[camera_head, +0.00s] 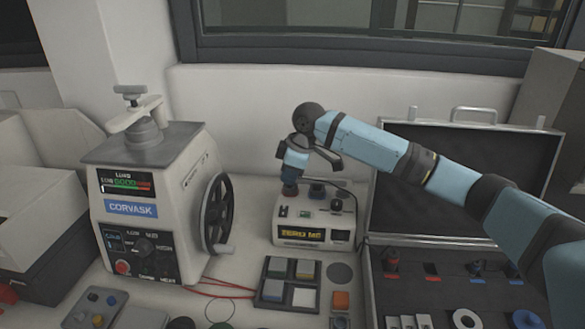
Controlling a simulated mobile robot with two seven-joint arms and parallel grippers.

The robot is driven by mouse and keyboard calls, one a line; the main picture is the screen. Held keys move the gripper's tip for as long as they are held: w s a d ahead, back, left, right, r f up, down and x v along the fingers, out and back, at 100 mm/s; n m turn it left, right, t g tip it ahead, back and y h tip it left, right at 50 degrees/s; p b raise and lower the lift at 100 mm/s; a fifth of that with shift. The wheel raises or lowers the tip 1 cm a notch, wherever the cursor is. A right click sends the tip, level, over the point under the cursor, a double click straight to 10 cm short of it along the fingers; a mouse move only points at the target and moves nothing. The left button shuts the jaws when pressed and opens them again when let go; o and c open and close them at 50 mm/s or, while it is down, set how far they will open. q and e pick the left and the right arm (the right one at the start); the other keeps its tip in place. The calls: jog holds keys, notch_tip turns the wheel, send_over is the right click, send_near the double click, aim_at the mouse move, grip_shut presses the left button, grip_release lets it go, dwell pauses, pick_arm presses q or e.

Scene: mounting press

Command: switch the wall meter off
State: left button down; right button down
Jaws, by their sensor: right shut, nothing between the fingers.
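A small white box-shaped meter (288,228) with a yellow-lettered dark label and a little dark window on its front stands on the bench; I take it for the wall meter. Its top carries dark knobs or sockets and a small green spot. A dark cable runs from it to the right. My right gripper (290,187) points down over the left part of the meter's top. It is shut and empty, its tips at or just above the top; I cannot tell if they touch. The gripper hides part of the top left. My left gripper is not in view.
A large CORVASK press (150,186) with a black handwheel (217,214) stands to the left. An open black case (440,195) with small parts lies to the right, under my right arm. A dark tray (289,284) of coloured blocks lies in front of the meter.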

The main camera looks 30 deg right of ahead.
aim_at(282, 208)
jog(key=x, duration=0.5)
jog(key=d+x, duration=0.1)
jog(key=x, duration=0.2)
jog(key=shift+s+f, duration=0.15)
jog(key=shift+f, duration=0.3)
jog(key=shift+r+g+p, duration=0.1)
jog(key=shift+g+p, duration=0.2)
jog(key=shift+p, duration=0.65)
jog(key=shift+d+f+y, duration=0.1)
jog(key=shift+f+y, duration=0.2)
jog(key=shift+f, duration=0.1)
jog(key=shift+s+a+p, duration=0.5)
jog(key=shift+p, duration=0.6)
